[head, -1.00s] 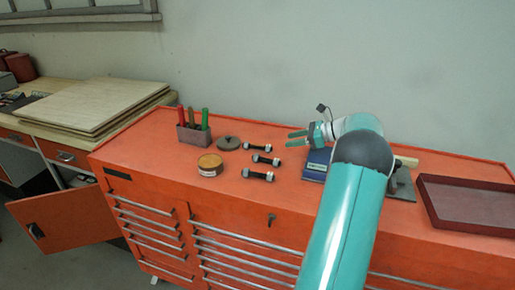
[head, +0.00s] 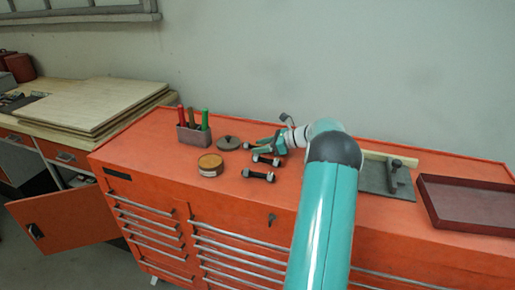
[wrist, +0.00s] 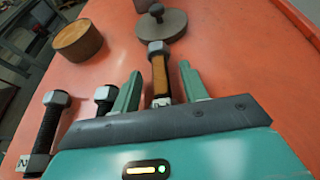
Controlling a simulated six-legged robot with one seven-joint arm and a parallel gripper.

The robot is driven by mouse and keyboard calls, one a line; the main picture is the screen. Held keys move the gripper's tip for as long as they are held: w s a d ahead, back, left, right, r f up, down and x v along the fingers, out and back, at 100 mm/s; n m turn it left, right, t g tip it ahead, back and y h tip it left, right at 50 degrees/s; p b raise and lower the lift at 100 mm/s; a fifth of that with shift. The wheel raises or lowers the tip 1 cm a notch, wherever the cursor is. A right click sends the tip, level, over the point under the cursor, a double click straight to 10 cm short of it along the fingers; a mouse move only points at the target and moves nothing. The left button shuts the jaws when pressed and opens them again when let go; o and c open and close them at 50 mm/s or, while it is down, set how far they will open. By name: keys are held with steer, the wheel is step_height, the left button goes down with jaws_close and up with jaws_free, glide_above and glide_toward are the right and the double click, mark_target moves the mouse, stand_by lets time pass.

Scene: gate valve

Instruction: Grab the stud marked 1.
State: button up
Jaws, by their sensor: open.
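Three studs with pale nuts at their ends lie on the orange cabinet top. My gripper (wrist: 160,76) is open, its two green fingers on either side of one stud (wrist: 159,72) with a brown-orange shank. That stud has a small tag on its near nut, which I cannot read surely. In the head view my gripper (head: 264,145) is over the farthest stud (head: 247,146), mostly hiding it. The middle stud (head: 266,160) and the nearest stud (head: 258,175) have dark shanks. In the wrist view they lie left of the fingers; the leftmost stud (wrist: 48,125) bears a tag. I cannot tell whether the fingers touch the stud.
A grey round disc with a knob (head: 228,143) lies just beyond the held-over stud. A round wooden-topped tin (head: 210,165) and a pen holder (head: 193,134) stand left. A grey plate (head: 380,178) and red tray (head: 470,203) lie right.

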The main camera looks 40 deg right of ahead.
steer(key=shift+f, duration=0.1)
jaws_close()
stand_by(0.4)
